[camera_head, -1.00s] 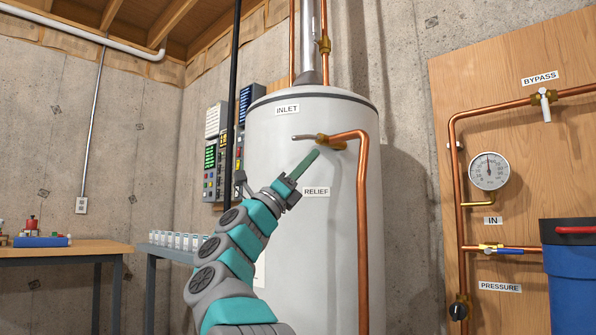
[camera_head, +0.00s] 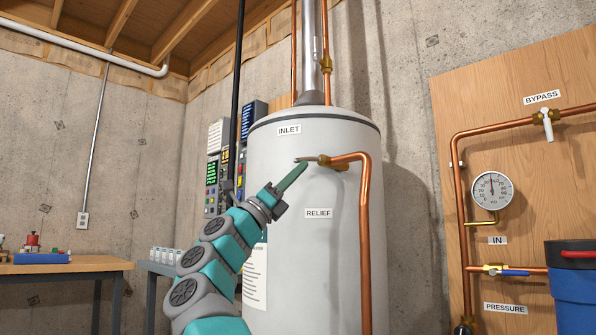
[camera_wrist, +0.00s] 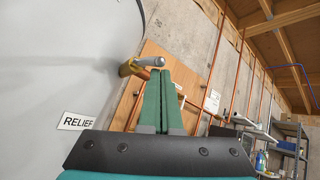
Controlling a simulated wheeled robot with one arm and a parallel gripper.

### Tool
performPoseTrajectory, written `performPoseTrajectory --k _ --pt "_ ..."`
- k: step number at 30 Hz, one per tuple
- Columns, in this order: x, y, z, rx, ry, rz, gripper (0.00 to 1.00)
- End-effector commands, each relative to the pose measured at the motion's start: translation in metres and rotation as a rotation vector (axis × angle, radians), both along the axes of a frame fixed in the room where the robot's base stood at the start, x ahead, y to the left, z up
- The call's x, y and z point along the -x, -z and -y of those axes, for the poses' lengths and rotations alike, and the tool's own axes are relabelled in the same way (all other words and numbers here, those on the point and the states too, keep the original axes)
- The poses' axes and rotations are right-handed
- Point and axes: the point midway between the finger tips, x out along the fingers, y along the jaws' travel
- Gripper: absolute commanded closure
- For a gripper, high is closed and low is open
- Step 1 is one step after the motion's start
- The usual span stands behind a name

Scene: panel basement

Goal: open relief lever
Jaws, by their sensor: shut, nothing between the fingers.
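The relief lever (camera_head: 307,159) is a small grey metal handle pointing left from a brass valve (camera_head: 332,162) on the front of the white tank (camera_head: 318,265). The RELIEF label (camera_head: 319,213) is below it. My gripper (camera_head: 303,166) has its green fingers together and empty, with the tips just under the lever's outer part. I cannot tell whether they touch it. In the wrist view, the fingertips (camera_wrist: 160,74) are just below the lever's silver end (camera_wrist: 150,61), and the brass valve (camera_wrist: 129,68) is left of them.
A copper pipe (camera_head: 364,240) runs from the valve to the right and down the tank front. A wooden panel (camera_head: 490,120) with a gauge (camera_head: 491,191) and pipes stands right, beside a blue bin (camera_head: 578,300). A table (camera_head: 75,265) stands left.

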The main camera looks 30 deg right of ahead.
Motion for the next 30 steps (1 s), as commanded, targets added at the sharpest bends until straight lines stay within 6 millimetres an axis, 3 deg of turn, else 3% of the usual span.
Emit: performPoseTrajectory --k 1,8,30 --pt "0.0 -0.009 -0.003 -0.02 -0.005 -0.004 1.0" --pt "0.002 -0.019 -0.007 -0.128 -0.005 -0.044 1.0" --pt "0.003 -0.012 -0.003 -0.176 -0.001 -0.065 1.0"
